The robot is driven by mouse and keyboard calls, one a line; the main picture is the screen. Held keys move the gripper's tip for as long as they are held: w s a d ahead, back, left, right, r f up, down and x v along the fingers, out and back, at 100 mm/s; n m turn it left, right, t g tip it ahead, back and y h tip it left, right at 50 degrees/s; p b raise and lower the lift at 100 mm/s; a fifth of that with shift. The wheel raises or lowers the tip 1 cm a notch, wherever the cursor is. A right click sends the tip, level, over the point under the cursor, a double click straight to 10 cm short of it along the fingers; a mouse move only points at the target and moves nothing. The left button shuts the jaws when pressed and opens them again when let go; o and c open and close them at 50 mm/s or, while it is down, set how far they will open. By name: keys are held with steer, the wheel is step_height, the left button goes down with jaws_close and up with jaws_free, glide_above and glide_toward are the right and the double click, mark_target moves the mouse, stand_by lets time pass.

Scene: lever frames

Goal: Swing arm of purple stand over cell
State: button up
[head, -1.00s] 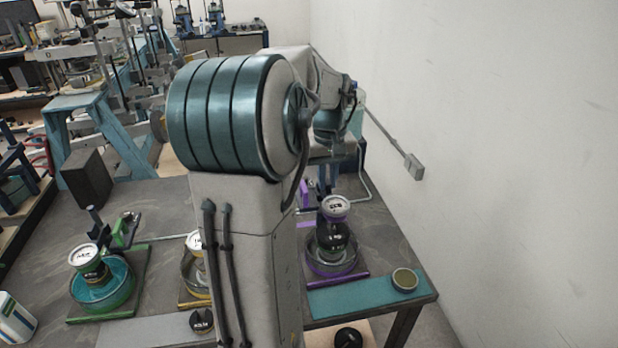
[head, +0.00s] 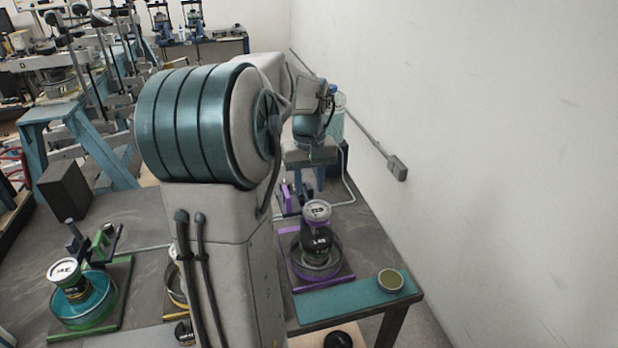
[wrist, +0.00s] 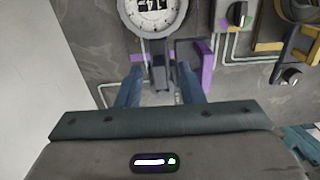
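The purple stand (head: 296,283) is on the bench, right of my arm in the head view. A white-faced dial (head: 316,210) sits above a dark body over its round dish (head: 336,262); the dial also shows at the top of the wrist view (wrist: 152,14). My gripper (wrist: 160,72) is open, fingers pointing down behind the dial. In the wrist view a dark bar (wrist: 159,70), seemingly the stand's arm, runs from the dial between the blue fingers. I cannot tell whether they touch it. A purple upright piece (wrist: 207,66) is just right of the fingers. The cell cannot be made out clearly.
A green stand (head: 122,290) with a teal dish is at left. A yellow stand (head: 172,285) is mostly hidden behind my arm. A small round tin (head: 390,281) sits on a teal mat (head: 335,303) in front. The wall (head: 470,170) is close on the right.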

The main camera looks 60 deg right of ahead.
step_height(320, 180, up, 14)
stand_by(0.4)
steer(key=shift+f, duration=0.1)
stand_by(0.7)
steer(key=w+a+f+n+t, duration=0.1)
steer(key=w+a+f+n, duration=0.15)
steer(key=w+a, duration=0.55)
steer(key=w+a+f+n+t, duration=0.1)
steer(key=w+a+f+n, duration=0.3)
steer(key=a, duration=0.9)
steer(key=s+a+f+n, duration=0.1)
steer(key=a+f, duration=0.3)
steer(key=a, duration=0.6)
steer(key=s+a+f+n+t, duration=0.1)
steer(key=s+a+f+n, duration=0.1)
steer(key=a, duration=0.9)
step_height(320, 180, down, 2)
steer(key=shift+s+a+f, duration=0.1)
steer(key=shift+s+a, duration=0.05)
steer(key=shift+s, duration=0.3)
